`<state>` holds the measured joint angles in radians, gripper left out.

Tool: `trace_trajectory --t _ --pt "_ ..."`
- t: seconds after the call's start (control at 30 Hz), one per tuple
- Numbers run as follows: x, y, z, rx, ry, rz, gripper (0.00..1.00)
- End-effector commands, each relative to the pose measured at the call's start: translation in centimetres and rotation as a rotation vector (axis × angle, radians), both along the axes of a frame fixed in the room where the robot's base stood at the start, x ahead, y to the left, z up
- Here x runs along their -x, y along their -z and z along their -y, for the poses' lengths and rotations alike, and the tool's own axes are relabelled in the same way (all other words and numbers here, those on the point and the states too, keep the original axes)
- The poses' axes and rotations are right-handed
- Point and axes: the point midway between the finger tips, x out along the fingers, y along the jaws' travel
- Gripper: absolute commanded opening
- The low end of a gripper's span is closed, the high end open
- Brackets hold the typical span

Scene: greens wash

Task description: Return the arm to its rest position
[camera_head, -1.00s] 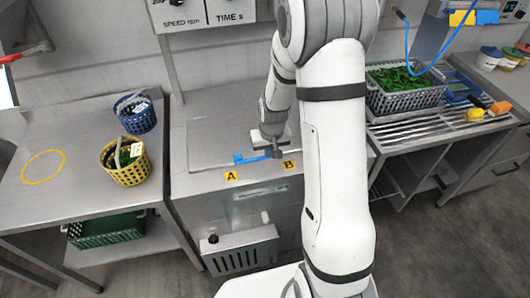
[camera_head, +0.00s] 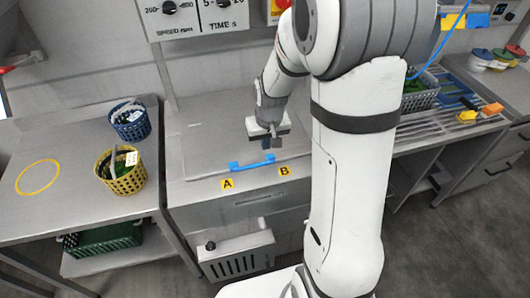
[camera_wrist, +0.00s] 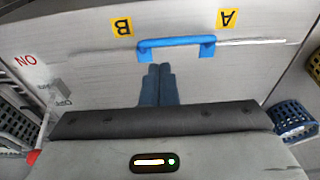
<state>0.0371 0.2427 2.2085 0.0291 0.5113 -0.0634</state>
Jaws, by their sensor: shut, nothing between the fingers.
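My gripper (camera_head: 272,142) is above the steel lid of the machine in the middle, just behind the blue handle (camera_head: 251,163). In the wrist view, my gripper's fingers (camera_wrist: 158,72) are together, with nothing between them. The blue handle also shows there (camera_wrist: 176,47), close beyond the fingertips, and a gap between them cannot be judged for sure. The lid (camera_head: 205,140) lies flat and looks closed. My arm's upper links cover the right middle of the head view.
A yellow basket (camera_head: 124,180) and a blue basket (camera_head: 130,122) stand on the left table (camera_head: 60,205). A grey crate of greens (camera_head: 420,101) is on the right rack, partly behind my arm. Labels A (camera_head: 227,184) and B (camera_head: 284,171) mark the machine's front edge.

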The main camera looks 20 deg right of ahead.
Motion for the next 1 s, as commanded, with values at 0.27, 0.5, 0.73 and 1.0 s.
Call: trace_trajectory --t 0.27,0.5,0.73,1.0 --pt "0.6 -3.7 0.0 0.0 0.001 0.004 0.0" --pt "0.8 -4.4 0.0 0.0 0.0 0.003 0.0" --pt "3.7 -7.4 -0.3 0.001 -0.001 0.028 0.0" --pt "12.1 -12.5 -1.0 0.006 0.0 0.074 0.0"
